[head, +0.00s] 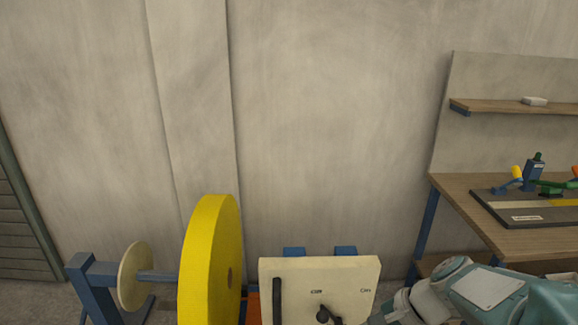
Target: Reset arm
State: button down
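My arm (520,297), teal and white, reaches in from the lower right corner of the head view. Its wrist end points left, towards the front of a cream panel box (300,283), and runs down to the bottom edge of the picture. My gripper is mostly cut off or hidden there, so its fingers cannot be made out. A black knob or lever (323,314) shows on the panel, left of my wrist. I cannot tell whether my gripper touches it.
A large yellow tape roll (208,262) stands left of the panel, on a blue stand (92,280) with a pale disc (134,276). At right is a wooden workbench (470,205) with a dark board (510,210) and small tools. A shelf (500,106) hangs above it.

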jog(key=s+r+n+t+h, duration=0.3)
jog(key=s+r+n+h, duration=0.4)
jog(key=n, duration=0.5)
jog(key=s, duration=0.2)
jog(key=shift+s+d+r, duration=0.2)
jog(key=shift+s+d, duration=0.1)
jog(key=shift+d, duration=0.1)
jog(key=shift+d, duration=0.1)
